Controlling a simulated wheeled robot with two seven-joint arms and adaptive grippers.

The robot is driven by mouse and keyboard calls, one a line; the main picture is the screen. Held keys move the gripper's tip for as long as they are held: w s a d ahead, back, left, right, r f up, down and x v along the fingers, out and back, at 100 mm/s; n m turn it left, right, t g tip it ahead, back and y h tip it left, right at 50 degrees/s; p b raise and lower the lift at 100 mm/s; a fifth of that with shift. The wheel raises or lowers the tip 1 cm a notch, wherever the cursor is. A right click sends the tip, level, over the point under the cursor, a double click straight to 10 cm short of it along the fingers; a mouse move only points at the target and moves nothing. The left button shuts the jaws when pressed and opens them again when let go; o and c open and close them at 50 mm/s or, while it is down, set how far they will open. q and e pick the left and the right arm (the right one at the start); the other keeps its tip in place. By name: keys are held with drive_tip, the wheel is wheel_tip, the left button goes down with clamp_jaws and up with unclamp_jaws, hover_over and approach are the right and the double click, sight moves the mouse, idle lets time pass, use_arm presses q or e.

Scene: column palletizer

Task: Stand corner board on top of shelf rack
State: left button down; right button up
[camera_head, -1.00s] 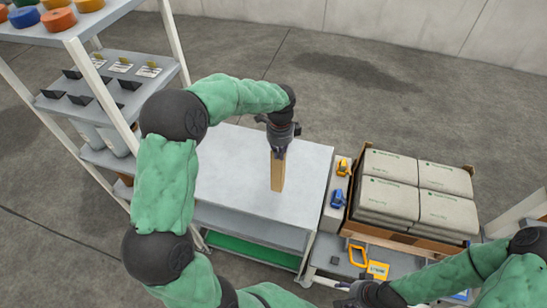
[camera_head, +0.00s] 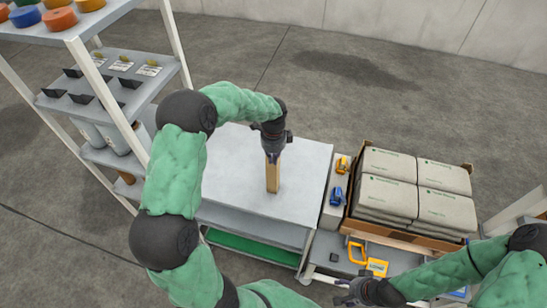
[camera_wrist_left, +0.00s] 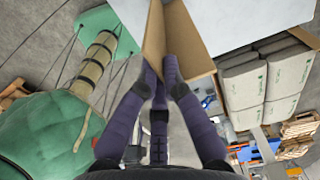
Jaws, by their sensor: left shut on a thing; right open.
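The corner board is a tan, L-shaped upright piece (camera_head: 272,177) in the head view, over the grey top of the table-like cart (camera_head: 230,180). My left gripper (camera_head: 272,157) is shut on its upper end. In the left wrist view the board (camera_wrist_left: 188,45) spreads as two tan faces from between the purple fingers (camera_wrist_left: 160,75). I cannot tell whether its lower end touches the cart top. The shelf rack (camera_head: 110,100) stands at the left, with coloured rolls (camera_head: 60,19) on its top shelf. My right gripper (camera_head: 350,294) is at the bottom right, open, with no object seen in it.
A pallet box of grey sacks (camera_head: 415,190) stands right of the cart. A yellow tool (camera_head: 342,165) and a blue tool (camera_head: 337,196) lie between them. A yellow-handled item (camera_head: 357,252) lies in front. Much of the cart top is bare.

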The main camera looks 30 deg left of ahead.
use_arm(q)
drive_tip(key=c, duration=1.4)
unclamp_jaws()
drive_tip(key=shift+f, duration=0.15)
